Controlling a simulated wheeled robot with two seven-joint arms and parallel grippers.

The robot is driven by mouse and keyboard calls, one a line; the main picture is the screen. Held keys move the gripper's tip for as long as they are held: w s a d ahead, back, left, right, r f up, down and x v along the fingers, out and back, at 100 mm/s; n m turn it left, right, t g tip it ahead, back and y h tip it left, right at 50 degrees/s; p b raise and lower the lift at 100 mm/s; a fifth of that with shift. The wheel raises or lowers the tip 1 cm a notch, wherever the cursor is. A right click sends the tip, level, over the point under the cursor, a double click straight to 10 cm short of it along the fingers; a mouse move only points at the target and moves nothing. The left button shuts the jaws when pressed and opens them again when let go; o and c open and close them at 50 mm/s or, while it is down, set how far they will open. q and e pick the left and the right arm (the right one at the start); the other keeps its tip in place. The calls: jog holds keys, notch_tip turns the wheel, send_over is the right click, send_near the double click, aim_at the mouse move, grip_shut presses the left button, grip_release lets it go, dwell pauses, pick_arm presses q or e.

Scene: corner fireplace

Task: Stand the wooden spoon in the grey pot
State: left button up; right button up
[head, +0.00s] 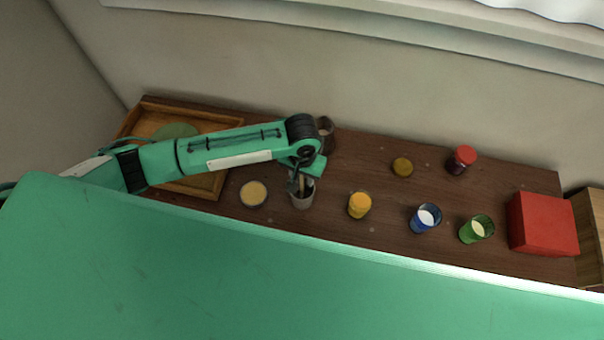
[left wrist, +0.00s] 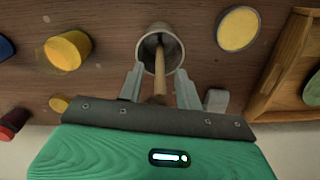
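The grey pot (head: 302,201) stands upright on the dark wooden tabletop, right of the tray. The wooden spoon (head: 301,184) stands in it, with its lower end inside the pot's mouth and its upper part partly hidden by my gripper. In the left wrist view, the spoon's handle (left wrist: 160,68) comes out of the grey pot (left wrist: 141,50) toward the camera. My left gripper (left wrist: 160,84) is just above the pot. Its fingers are spread apart on either side of the handle, with visible gaps. My right gripper is not in view.
A wooden tray (head: 210,194) lies left, under my left arm. A pale yellow disc (head: 253,194) is left of the pot. A red-lidded jar (head: 462,160) stands behind.

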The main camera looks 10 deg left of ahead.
pick_arm(q)
notch_tip(320, 180, up, 14)
jog(key=b, duration=0.3)
jog(key=shift+f, duration=0.15)
dwell(0.9)
